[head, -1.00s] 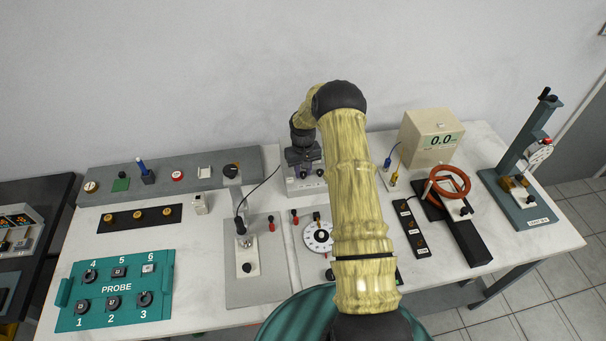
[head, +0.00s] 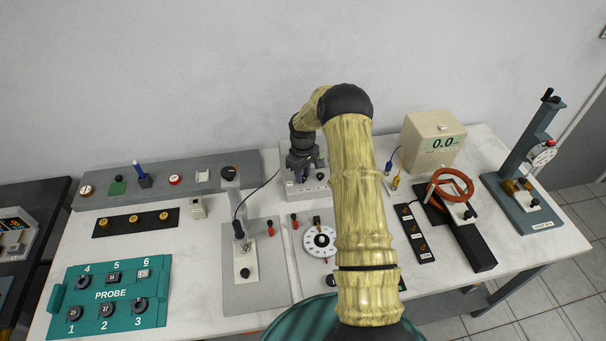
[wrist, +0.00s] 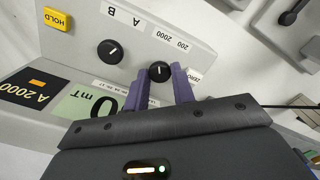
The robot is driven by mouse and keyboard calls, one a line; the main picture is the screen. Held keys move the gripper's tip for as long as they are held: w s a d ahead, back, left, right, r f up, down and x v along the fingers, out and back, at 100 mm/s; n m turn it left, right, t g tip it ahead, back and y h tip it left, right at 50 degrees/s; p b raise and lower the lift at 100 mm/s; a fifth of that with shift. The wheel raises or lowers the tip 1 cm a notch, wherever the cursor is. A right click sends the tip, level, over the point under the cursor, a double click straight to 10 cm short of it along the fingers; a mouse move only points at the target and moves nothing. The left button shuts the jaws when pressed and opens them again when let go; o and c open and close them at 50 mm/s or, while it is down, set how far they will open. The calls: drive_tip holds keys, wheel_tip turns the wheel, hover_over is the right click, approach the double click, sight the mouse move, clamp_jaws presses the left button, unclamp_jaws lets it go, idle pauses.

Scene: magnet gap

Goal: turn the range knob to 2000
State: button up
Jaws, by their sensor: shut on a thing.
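The grey meter (head: 303,187) stands at the back of the bench in the head view. My gripper (head: 303,168) is lowered over it from above. In the wrist view, the black range knob (wrist: 160,70) sits on the meter's sloped panel beside the printed 200 and 2000 labels (wrist: 171,39). My gripper's purple fingers (wrist: 160,76) are shut on this knob, one on each side. A pale mark shows on the knob, but I cannot tell exactly which label it points to. The lower part of the knob is close behind the fingertips.
A second black knob (wrist: 110,52) with A and B labels is close beside the range knob. A yellow HOLD button (wrist: 56,18) and a green mT display (wrist: 95,105) share the panel. A black cable (head: 262,181) runs from the probe stand toward the meter.

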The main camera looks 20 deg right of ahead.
drive_tip(key=shift+d+r, duration=0.1)
drive_tip(key=o, duration=1)
wheel_tip(320, 180, up, 17)
drive_tip(key=b, duration=0.3)
drive_tip(key=shift+r, duration=0.2)
drive_tip(key=s+a+m+t, duration=0.1)
drive_tip(key=s+a, duration=0.3)
drive_tip(key=s, duration=0.5)
drive_tip(key=s+a+m, duration=0.2)
drive_tip(key=s+a, duration=0.2)
drive_tip(key=s, duration=0.6)
drive_tip(key=s+a+r+m+t, duration=0.1)
drive_tip(key=s+a, duration=0.3)
drive_tip(key=s, duration=0.6)
drive_tip(key=shift+s+a+r+m+t, duration=0.1)
drive_tip(key=shift+a+m+t, duration=0.25)
drive_tip(key=shift+m, duration=0.35)
